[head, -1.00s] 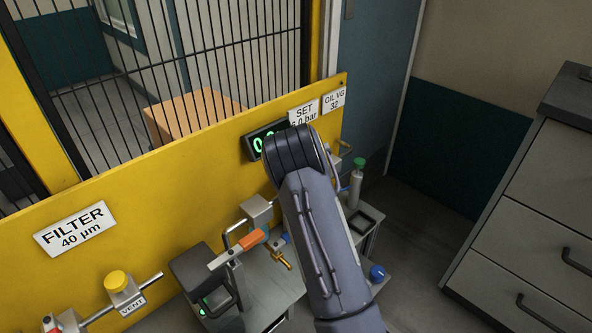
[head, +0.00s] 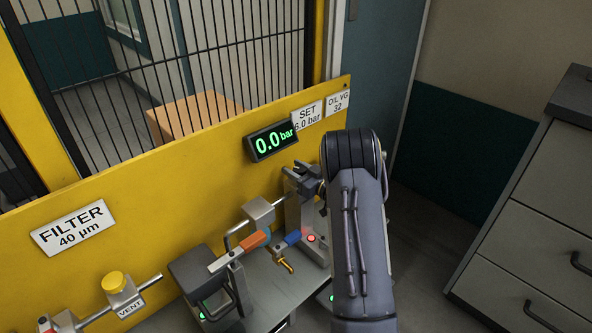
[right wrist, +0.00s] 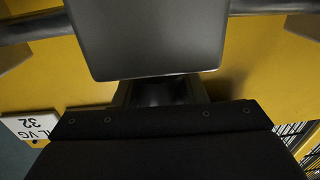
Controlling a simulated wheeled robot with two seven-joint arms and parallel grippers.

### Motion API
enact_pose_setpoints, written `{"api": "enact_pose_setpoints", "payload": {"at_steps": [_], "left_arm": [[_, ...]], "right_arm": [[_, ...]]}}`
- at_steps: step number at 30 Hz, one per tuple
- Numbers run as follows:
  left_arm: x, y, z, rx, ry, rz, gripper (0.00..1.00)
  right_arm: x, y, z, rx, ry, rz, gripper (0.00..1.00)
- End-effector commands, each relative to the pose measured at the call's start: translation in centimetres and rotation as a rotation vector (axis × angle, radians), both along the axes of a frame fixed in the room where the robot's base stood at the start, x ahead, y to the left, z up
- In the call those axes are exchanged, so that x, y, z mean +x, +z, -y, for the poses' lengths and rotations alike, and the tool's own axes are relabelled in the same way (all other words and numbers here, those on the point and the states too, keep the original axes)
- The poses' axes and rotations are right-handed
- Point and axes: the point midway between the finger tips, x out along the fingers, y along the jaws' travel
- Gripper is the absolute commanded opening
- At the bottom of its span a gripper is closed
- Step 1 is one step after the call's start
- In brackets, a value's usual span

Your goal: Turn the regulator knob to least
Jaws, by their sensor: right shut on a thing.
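My right arm comes up from the bottom of the head view, and its gripper (head: 303,182) is at the yellow panel, just below the pressure display (head: 270,142). The display reads 0.0 bar in green. In the right wrist view a grey block-shaped body (right wrist: 150,38) sits on a pipe, and a dark part (right wrist: 160,93), likely the regulator knob, shows below it between my fingers. The gripper is shut on it. Most of the knob is hidden by the gripper, so its setting cannot be read. My left gripper is not in view.
Signs reading SET 6.0 bar (head: 307,115) and OIL VG 32 (head: 336,102) are above the gripper. Grey drawers (head: 540,215) are at right.

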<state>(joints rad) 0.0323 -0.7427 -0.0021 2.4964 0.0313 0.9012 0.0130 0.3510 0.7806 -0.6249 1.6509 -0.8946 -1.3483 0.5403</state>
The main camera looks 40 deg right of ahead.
Motion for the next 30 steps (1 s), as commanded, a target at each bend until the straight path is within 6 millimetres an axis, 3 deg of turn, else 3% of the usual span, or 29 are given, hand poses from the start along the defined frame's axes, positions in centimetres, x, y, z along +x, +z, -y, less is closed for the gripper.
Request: {"api": "enact_pose_setpoints", "payload": {"at_steps": [8, 9, 14, 23, 30], "left_arm": [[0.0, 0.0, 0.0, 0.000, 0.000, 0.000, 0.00], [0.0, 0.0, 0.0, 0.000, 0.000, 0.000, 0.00], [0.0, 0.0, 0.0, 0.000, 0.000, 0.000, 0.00], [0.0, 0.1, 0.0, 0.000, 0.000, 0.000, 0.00], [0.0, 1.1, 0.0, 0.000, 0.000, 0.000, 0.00]], "right_arm": [[0.0, 0.1, 0.1, -0.001, 0.000, 0.003, 0.15], [0.0, 0.1, 0.1, -0.002, 0.000, 0.003, 0.41], [0.0, 0.1, 0.0, -0.001, 0.000, 0.002, 0.60], [-0.2, 0.1, 0.1, 0.000, -0.001, 0.001, 0.60], [-3.6, 0.2, 0.7, 0.001, -0.005, -0.001, 0.60]]}}
